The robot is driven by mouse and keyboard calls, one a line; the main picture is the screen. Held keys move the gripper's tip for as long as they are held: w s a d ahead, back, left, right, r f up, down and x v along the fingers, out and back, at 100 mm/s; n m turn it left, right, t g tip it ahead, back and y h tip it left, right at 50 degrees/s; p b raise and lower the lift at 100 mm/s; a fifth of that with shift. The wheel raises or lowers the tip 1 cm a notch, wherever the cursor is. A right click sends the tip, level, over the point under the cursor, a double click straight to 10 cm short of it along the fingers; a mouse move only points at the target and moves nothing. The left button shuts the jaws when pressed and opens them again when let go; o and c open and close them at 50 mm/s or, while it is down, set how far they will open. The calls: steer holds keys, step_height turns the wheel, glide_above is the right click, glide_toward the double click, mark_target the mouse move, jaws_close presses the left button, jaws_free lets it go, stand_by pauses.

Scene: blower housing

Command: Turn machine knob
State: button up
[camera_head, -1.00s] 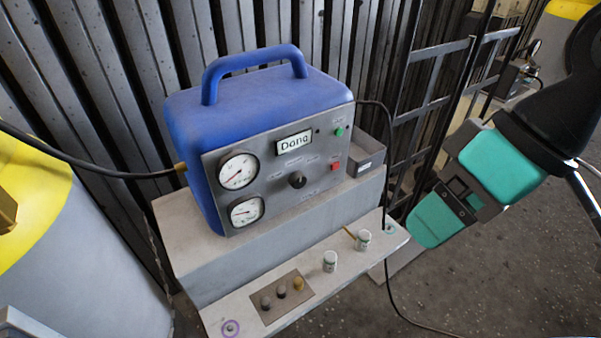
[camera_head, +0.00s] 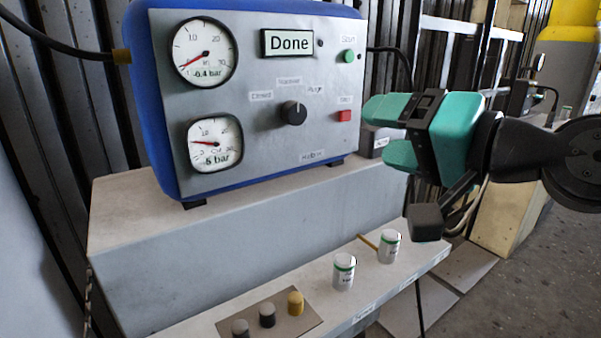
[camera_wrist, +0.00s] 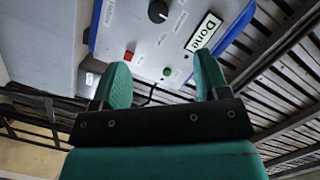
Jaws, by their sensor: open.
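The blue machine (camera_head: 140,90) stands on a grey ledge with its grey front panel facing me. The black knob (camera_head: 294,112) sits in the panel's middle, with small labels around it. The knob also shows in the wrist view (camera_wrist: 157,11) near the top edge. My gripper (camera_head: 372,130) is to the right of the knob, apart from it, with its teal fingers open and empty, pointing left. In the wrist view my gripper (camera_wrist: 165,85) has its two fingers spread below the panel, with nothing between them.
The panel carries two gauges (camera_head: 204,53), a "Done" display (camera_head: 287,42), a green button (camera_head: 348,56) and a red button (camera_head: 344,115). White jars (camera_head: 344,272) and small knobs (camera_head: 295,303) stand on the lower shelf. Dark metal slats rise behind.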

steer(key=f+m+t+b, duration=0.1)
steer(key=f, duration=0.1)
steer(key=p, duration=0.8)
glide_toward(298, 116)
steer(key=p+x, duration=0.8)
steer(key=shift+r, duration=0.3)
steer(key=shift+w+a+f+p, duration=0.25)
steer(key=shift+w+a+p, duration=0.25)
steer(key=shift+w, duration=0.05)
steer(key=c, duration=0.9)
